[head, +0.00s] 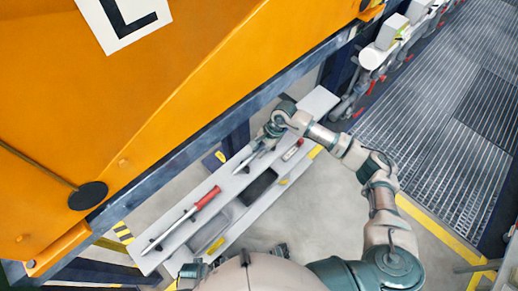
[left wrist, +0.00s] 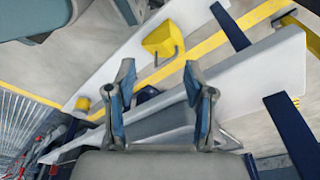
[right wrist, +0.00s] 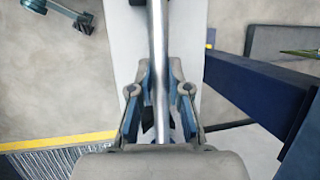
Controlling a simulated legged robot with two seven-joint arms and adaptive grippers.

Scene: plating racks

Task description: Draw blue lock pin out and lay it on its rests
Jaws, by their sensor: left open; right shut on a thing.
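My right gripper (head: 268,134) is over the far part of a long pale shelf (head: 150,262). It is shut on a silver pin shaft (head: 243,163) that runs down-left from the fingers. In the right wrist view the shaft (right wrist: 157,50) passes straight between the finger pads, above the pale shelf. I see no blue on the shaft; any blue grip is hidden by the gripper. My left gripper (left wrist: 159,70) is open and empty in its wrist view, with the shelf beyond it. I cannot make it out for certain in the head view.
A red-handled pin (head: 208,198) lies on the shelf's near part. A small red and white piece (head: 293,149) is beside my right gripper. A large orange body (head: 200,60) overhangs the shelf's left side. A yellow block (left wrist: 158,40) shows in the left wrist view. Dark blue posts (right wrist: 250,88) stand nearby.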

